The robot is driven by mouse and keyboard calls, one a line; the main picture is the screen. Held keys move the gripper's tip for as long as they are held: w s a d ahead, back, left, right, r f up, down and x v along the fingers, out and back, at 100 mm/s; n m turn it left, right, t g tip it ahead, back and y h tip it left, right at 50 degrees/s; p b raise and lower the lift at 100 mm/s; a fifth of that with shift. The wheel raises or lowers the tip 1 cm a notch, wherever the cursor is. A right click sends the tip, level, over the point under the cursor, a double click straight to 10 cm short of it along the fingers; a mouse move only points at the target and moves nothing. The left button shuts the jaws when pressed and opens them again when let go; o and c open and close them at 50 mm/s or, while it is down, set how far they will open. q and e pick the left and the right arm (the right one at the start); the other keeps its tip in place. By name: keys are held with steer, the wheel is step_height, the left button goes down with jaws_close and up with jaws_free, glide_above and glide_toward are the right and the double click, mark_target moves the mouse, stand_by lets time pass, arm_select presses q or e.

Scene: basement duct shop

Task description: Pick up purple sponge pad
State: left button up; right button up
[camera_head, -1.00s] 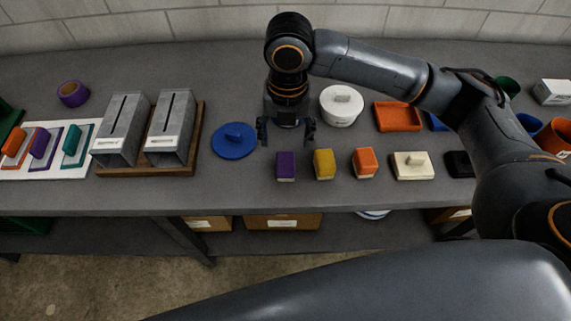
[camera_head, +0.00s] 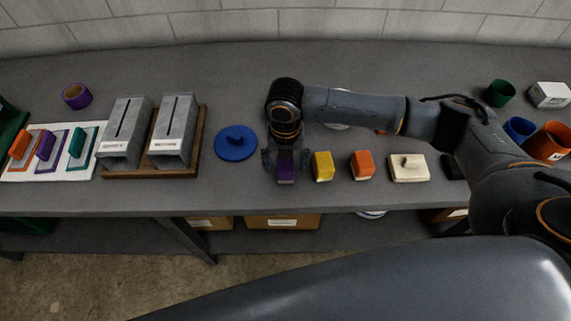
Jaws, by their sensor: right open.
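The purple sponge pad (camera_head: 286,176) stands on the grey bench near its front edge, left of a yellow pad (camera_head: 323,165). My right gripper (camera_head: 286,163) is over the purple pad from behind and above. Its fingers are spread, one on the left and one on the right of the pad. The gripper body hides the pad's upper part, and I cannot tell whether the fingers touch it. My left gripper is not in view.
An orange pad (camera_head: 362,164) and a cream block (camera_head: 408,168) stand farther right. A blue lid (camera_head: 236,143) lies close on the left. Two grey slotted boxes (camera_head: 172,130) stand on a wooden base. My arm partly hides a white round container (camera_head: 338,125).

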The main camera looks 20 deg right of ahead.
steer(key=shift+f, duration=0.85)
steer(key=c, duration=1.3)
steer(key=shift+o, duration=0.2)
steer(key=shift+r, duration=0.15)
steer(key=shift+r, duration=0.2)
step_height(320, 180, up, 2)
steer(key=shift+r+b, duration=0.2)
steer(key=shift+b, duration=0.7)
steer(key=s+r+b, duration=0.2)
steer(key=s+r, duration=0.8)
steer(key=s, duration=0.4)
steer(key=shift+s, duration=0.1)
